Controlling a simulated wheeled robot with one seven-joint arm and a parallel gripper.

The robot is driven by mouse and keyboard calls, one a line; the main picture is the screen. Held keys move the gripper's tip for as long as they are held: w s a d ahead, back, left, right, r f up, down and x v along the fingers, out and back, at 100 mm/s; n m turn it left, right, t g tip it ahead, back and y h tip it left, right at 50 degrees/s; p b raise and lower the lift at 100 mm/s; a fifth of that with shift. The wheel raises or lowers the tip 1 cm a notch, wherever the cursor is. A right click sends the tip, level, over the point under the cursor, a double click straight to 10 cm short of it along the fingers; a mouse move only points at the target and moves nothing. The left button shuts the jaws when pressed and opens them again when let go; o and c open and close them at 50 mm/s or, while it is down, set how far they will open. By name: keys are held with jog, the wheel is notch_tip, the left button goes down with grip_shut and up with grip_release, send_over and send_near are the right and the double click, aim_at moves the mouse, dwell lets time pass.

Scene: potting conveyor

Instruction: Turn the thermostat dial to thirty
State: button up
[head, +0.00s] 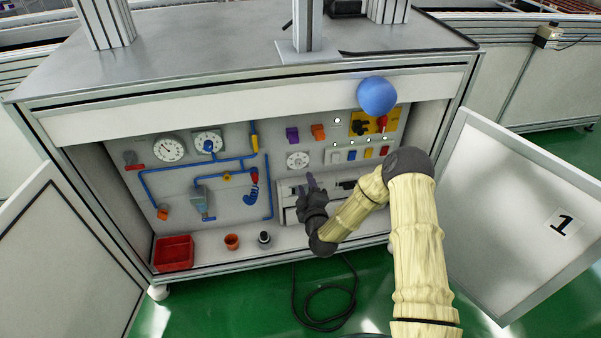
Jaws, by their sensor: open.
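The dial is fully visible and nothing is between the fingers that I can see. Whether the fingers are close to the panel in depth, I cannot tell.
A yellow switch plate (386,122) is at right. A red bin (173,253) and an orange cup (232,241) stand on the cabinet floor. A blue ball (377,96) shows at upper right.

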aim_at(299, 165)
jog(key=b+x, duration=0.2)
jog(key=x, duration=0.5)
jog(key=shift+f, duration=0.2)
jog(key=shift+w+a+r+b, duration=0.2)
jog(key=shift+w+b, duration=0.15)
jog(key=shift+w, duration=0.25)
grip_shut()
